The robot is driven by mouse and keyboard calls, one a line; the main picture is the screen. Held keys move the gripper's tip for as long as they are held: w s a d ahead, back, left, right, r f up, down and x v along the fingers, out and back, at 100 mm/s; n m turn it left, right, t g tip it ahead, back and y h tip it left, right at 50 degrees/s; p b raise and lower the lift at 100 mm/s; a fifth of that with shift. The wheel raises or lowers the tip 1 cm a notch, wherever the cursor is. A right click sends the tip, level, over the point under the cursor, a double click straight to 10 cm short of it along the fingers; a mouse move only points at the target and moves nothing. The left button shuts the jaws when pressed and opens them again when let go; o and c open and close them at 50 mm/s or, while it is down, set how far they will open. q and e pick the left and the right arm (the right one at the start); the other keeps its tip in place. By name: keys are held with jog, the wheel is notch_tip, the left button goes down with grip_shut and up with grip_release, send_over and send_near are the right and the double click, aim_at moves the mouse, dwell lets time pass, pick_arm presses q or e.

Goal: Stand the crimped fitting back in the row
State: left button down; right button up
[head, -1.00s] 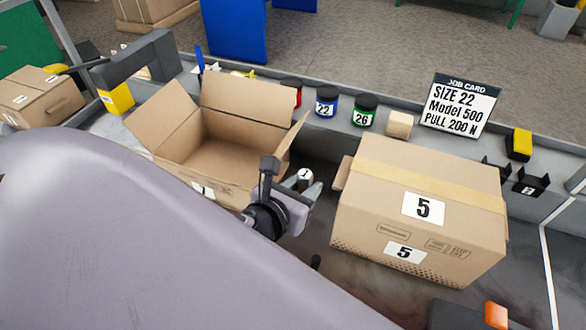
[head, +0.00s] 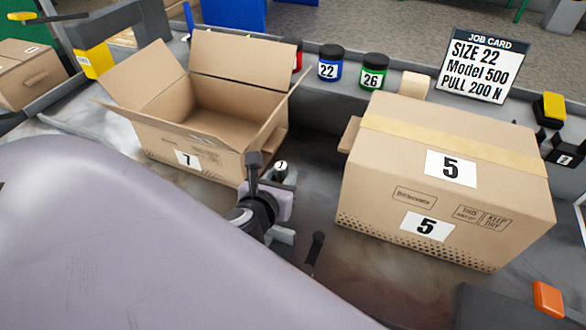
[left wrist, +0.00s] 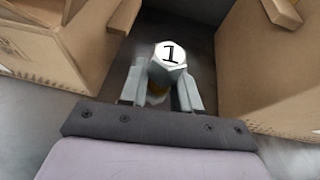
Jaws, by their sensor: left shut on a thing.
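My left gripper (head: 280,190) is shut on the fitting (head: 281,167), whose pale top carries a black "1". They are in the gap between the two cardboard boxes in the head view. No row of standing fittings can be made out. My right gripper is not in view.
An open box marked 7 (head: 190,160) stands left of the gripper and a closed box marked 5 (head: 400,225) right. A small dark upright thing (head: 315,245) stands close in front. Jars (head: 330,68), a job card (head: 483,66) and black holders (head: 562,152) line the back.

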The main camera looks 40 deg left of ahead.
pick_arm(q)
jog(key=x, duration=0.3)
jog(key=b+x, duration=0.1)
jog(key=x, duration=0.3)
jog(key=shift+s+d+f, duration=0.1)
jog(key=shift+s+f, duration=0.05)
jog(key=shift+f, duration=0.05)
jog(key=w+f+b, duration=0.1)
jog(key=w+a+f, duration=0.1)
jog(key=shift+w+f+b, duration=0.15)
jog(key=shift+w+b, duration=0.25)
jog(key=shift+f, duration=0.1)
jog(key=c, duration=0.8)
grip_release()
